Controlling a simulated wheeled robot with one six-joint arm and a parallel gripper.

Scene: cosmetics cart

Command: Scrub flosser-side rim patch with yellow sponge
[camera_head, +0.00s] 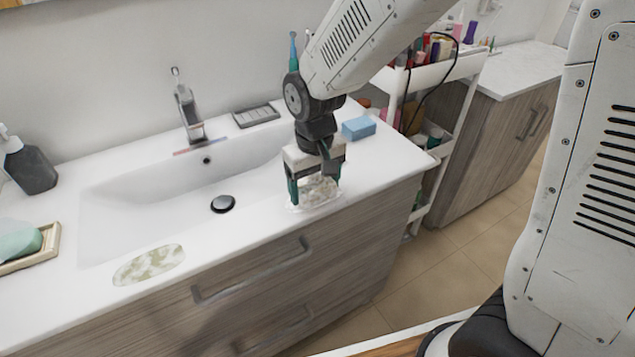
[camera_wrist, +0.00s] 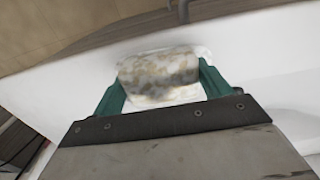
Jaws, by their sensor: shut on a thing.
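My gripper (camera_head: 316,194) is low over the right part of the sink's front rim, its green fingers shut on a pale block mottled with tan and yellow, taken as the yellow sponge (camera_head: 320,188). In the wrist view the sponge (camera_wrist: 158,72) sits between both fingertips (camera_wrist: 158,88). A whitish, foamy-looking patch (camera_wrist: 203,54) shows around it on the white rim. The sponge appears to touch this patch, though its underside is hidden. A slim teal object with a blue tip (camera_head: 293,50), possibly the flosser, stands behind my arm, partly hidden.
A mottled greenish patch (camera_head: 148,264) lies on the rim at front left. A blue sponge (camera_head: 358,128) lies right of my gripper. A faucet (camera_head: 188,112), dark soap bottle (camera_head: 28,165) and soap dish (camera_head: 45,250) stand around the basin. A cart (camera_head: 443,75) is at right.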

